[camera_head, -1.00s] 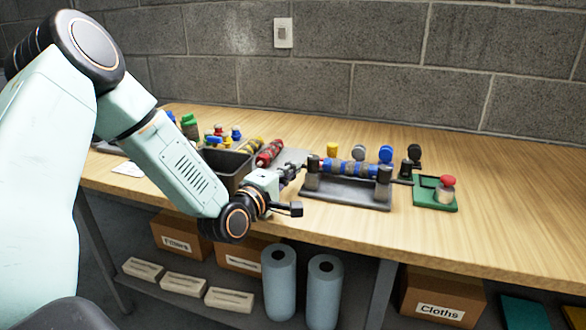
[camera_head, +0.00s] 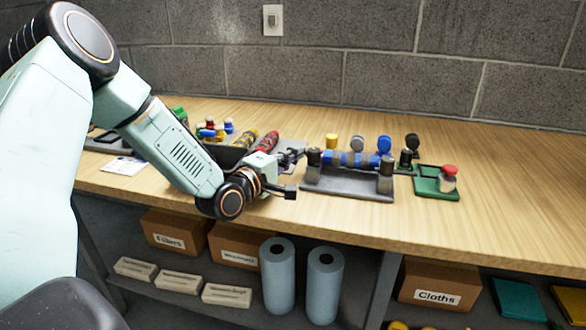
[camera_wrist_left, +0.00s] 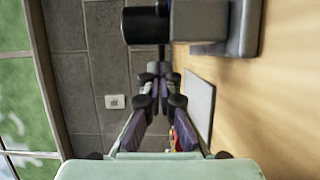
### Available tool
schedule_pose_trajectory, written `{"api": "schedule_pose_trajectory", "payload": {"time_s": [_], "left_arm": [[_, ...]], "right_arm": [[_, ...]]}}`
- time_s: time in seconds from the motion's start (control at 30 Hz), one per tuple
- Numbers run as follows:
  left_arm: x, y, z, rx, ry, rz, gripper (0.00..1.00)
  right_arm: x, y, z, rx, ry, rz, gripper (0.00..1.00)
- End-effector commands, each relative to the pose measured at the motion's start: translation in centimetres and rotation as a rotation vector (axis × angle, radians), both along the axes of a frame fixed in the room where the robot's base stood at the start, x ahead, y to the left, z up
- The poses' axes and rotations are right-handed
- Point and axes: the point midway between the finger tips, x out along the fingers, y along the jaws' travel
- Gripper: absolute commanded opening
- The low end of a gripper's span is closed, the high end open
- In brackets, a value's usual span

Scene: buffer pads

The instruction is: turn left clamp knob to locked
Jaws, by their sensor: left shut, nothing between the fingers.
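The clamp fixture has a grey base (camera_head: 350,189) and holds a blue roller (camera_head: 352,160) with grey bands between two dark posts. The left clamp knob (camera_head: 313,157) is the dark cap on the left post; its lock position cannot be read. In the left wrist view a black knob (camera_wrist_left: 143,26) on a grey block fills the top. My left gripper (camera_head: 296,156) is shut and empty, just left of the left post. Its fingertips (camera_wrist_left: 158,72) are together close to the knob; contact cannot be told. My right gripper is out of view.
A green tray (camera_head: 432,190) with a red-topped part sits right of the fixture. Red and yellow rollers (camera_head: 264,143) lie behind my left wrist. Several coloured knobs stand behind the fixture. The bench (camera_head: 500,200) is clear at right; boxes and blue rolls fill the shelf below.

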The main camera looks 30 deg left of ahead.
Motion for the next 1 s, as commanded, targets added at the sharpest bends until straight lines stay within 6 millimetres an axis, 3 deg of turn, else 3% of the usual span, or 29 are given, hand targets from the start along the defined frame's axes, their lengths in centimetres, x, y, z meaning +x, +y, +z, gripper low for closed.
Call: {"api": "schedule_pose_trajectory", "payload": {"time_s": [0.5,1.0], "left_arm": [[2.3,-0.2,-0.1,0.002,0.000,-0.004,0.00],[3.0,-0.4,0.0,0.000,0.000,-0.003,0.00]], "right_arm": [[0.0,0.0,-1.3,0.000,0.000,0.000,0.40],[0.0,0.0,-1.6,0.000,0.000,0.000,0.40]]}}
